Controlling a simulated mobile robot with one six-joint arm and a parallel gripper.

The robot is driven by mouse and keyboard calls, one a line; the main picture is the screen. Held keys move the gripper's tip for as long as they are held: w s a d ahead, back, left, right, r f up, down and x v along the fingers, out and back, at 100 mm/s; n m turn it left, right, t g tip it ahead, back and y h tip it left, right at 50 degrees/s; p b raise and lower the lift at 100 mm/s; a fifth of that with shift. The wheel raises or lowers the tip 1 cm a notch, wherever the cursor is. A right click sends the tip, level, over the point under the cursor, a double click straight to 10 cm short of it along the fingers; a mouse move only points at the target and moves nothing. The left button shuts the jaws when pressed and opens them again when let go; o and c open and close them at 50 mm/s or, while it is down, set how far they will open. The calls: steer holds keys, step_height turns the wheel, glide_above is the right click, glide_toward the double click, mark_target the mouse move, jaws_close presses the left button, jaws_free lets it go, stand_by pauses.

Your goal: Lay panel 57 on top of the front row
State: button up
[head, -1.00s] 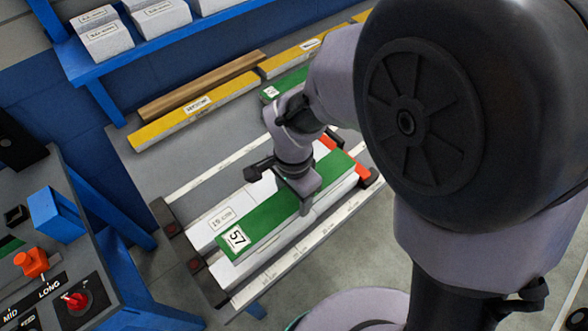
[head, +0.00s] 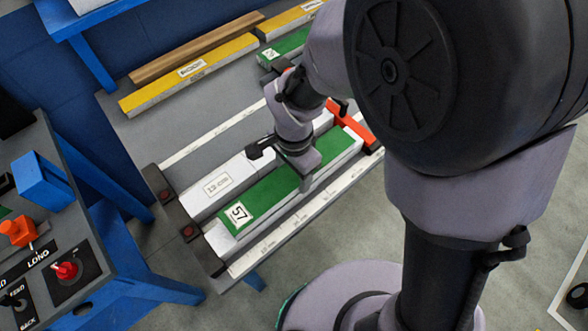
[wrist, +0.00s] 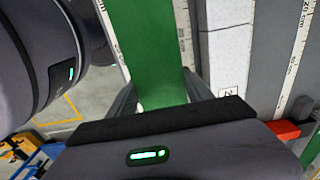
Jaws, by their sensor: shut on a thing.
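Panel 57 (head: 268,196) is a long board with a green top and a white label reading 57 at its left end. It lies along the front row (head: 217,237), a line of pale blocks behind the front ruler strip, and covers most of it. I cannot tell whether it touches the blocks or hovers just above. My gripper (head: 303,180) is shut across the panel near its middle. In the wrist view the green panel (wrist: 145,45) runs between the two fingers.
The back row has a white block (head: 219,184) marked with a length. A red-orange piece (head: 349,125) stands at the right end. Yellow panels (head: 190,77), a wooden strip (head: 195,47) and another green panel (head: 285,46) lie at the back. A control console (head: 62,235) stands left.

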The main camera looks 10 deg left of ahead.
steer(key=shift+f+b, duration=0.4)
steer(key=shift+f, duration=0.1)
steer(key=o, duration=1.6)
step_height(320, 180, up, 17)
steer(key=p, duration=0.8)
steer(key=s+d+r+n+t+y, duration=0.1)
steer(key=s+d+r+t, duration=0.2)
steer(key=d, duration=0.5)
steer(key=s+d+r+n+t+y, duration=0.1)
steer(key=s+d+r+n+t, duration=0.1)
steer(key=s+d+r, duration=0.2)
steer(key=d+r, duration=0.3)
steer(key=r, duration=0.1)
steer(key=shift+s+d+r+n+t, duration=0.25)
steer(key=shift+s+d+n+t, duration=0.05)
steer(key=shift+s+d+t, duration=0.1)
